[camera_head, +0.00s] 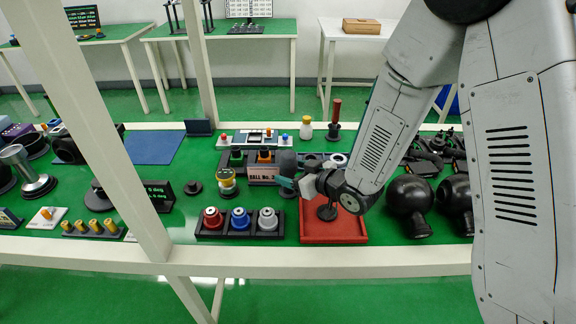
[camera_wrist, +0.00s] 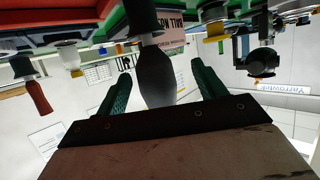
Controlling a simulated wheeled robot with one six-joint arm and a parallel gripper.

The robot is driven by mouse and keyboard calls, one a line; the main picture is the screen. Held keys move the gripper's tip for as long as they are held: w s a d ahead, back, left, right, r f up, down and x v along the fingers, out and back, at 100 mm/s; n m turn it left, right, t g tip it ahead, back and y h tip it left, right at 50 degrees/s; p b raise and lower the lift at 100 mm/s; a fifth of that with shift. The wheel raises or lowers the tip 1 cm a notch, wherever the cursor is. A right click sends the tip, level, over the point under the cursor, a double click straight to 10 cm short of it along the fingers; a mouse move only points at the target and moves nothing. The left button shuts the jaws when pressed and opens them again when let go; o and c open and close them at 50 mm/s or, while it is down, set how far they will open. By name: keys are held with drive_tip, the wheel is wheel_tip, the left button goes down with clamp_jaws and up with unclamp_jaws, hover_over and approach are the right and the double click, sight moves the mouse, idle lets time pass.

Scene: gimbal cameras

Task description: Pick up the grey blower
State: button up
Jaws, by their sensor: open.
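The grey blower (camera_head: 287,162) is a dark grey bulb standing in the middle of the crowded table, behind the row of coloured pots. In the wrist view my gripper (camera_wrist: 158,82) is open, with one green finger on each side of the blower and visible gaps between. I cannot tell how deep the blower sits between the fingers.
A black rack (camera_head: 240,234) with red, blue and silver pots stands in front. A red tray (camera_head: 335,232) lies under my arm. Black round flasks (camera_head: 409,196) stand to the right. A blue mat (camera_head: 153,147) at the left is clear. A white frame post crosses the left.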

drive_tip(key=x, duration=0.5)
drive_tip(key=shift+w+d+r, duration=0.15)
drive_tip(key=shift+w+d, duration=0.05)
drive_tip(key=shift+w, duration=0.15)
drive_tip(key=c, duration=1.1)
drive_tip(key=shift+r, duration=0.1)
wheel_tip(320, 180, up, 10)
drive_tip(key=shift+f, duration=0.1)
